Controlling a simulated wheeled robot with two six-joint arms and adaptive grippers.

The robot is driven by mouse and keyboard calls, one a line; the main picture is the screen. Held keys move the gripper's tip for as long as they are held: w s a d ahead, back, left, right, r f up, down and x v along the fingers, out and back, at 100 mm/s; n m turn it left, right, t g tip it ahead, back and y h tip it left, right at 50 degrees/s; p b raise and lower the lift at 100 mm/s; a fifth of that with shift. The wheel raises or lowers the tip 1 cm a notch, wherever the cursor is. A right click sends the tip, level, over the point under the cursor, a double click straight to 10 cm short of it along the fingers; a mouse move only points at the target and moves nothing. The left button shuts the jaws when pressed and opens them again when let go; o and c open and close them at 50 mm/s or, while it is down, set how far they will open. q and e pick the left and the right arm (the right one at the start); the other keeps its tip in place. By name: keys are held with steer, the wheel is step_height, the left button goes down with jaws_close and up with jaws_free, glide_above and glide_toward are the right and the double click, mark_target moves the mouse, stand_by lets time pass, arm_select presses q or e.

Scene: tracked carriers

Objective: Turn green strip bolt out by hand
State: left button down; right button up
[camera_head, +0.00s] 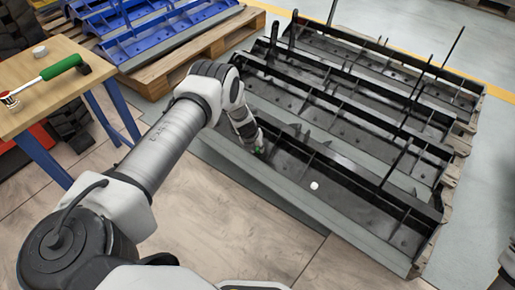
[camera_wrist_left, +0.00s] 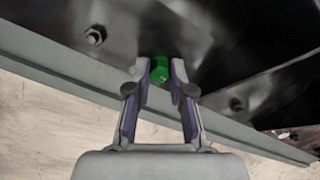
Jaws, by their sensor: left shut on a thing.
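The green strip bolt (camera_wrist_left: 159,69) sits at the black metal strip (camera_wrist_left: 230,40) in the left wrist view, close to the strip's grey front edge. My left gripper (camera_wrist_left: 160,76) is shut on the bolt, with one fingertip on each side of its green head. In the head view my left gripper (camera_head: 258,150) reaches down to the front black strip, and a small bit of green shows at its tip. The lower part of the bolt is hidden. My right gripper is not in either view.
A bare bolt (camera_wrist_left: 95,36) shows left of the gripper. A white round piece (camera_head: 314,185) lies on the black strips. Upright black rods rise from them. A wooden table (camera_head: 40,95) holds a green-handled tool (camera_head: 62,67). Blue strips (camera_head: 150,35) lie on a pallet behind.

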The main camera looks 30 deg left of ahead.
arm_select(q)
steer(key=c, duration=1.2)
jaws_free()
steer(key=shift+o, duration=0.2)
